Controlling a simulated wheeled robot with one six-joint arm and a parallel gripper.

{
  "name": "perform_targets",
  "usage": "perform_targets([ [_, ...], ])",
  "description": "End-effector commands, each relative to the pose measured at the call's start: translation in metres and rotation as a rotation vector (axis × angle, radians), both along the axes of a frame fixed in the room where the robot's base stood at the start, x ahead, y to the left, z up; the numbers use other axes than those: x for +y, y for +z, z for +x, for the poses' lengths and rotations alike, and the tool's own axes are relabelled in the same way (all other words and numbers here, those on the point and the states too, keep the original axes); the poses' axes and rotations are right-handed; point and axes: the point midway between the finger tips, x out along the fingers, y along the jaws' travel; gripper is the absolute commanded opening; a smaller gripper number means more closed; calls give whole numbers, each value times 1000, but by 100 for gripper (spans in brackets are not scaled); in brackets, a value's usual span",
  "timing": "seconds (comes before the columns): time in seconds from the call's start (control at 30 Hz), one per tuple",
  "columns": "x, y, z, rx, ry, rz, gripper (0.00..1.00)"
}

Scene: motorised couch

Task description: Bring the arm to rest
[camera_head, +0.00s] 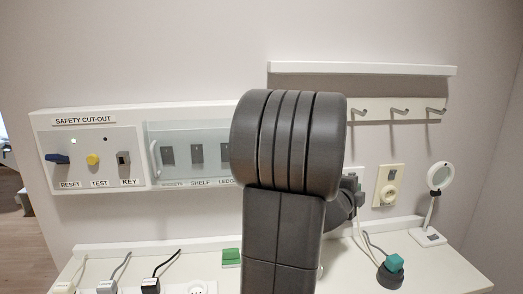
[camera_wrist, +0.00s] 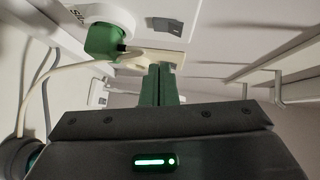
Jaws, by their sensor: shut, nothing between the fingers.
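My gripper (camera_wrist: 161,72) shows in the wrist view with its two dark green fingers together, shut and empty. The fingers point toward the wall, and their tips appear close to the socket plate (camera_wrist: 180,55); I cannot tell if they touch it. A green plug (camera_wrist: 103,40) is to the left of the fingers, with a pale cable running off left. In the head view my arm stands raised in the middle and hides most of the gripper. The socket plate (camera_head: 389,185) shows there to the right of my arm.
The safety cut-out panel (camera_head: 95,160) and a clear-covered switch box (camera_head: 190,157) are on the wall at left. A shelf (camera_head: 360,69) and hooks (camera_head: 400,110) are at upper right. A magnifier stand (camera_head: 430,237) and a teal-topped dark device (camera_head: 391,272) stand on the counter.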

Motion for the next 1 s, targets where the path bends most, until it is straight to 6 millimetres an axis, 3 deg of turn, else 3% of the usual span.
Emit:
perform_targets([
  [0.17,1,-8,6,-40,2,4,0],
  [0.73,55,0,-66,-48,4,7,0],
  [1.0,27,-2,-29,-45,0,6,0],
])
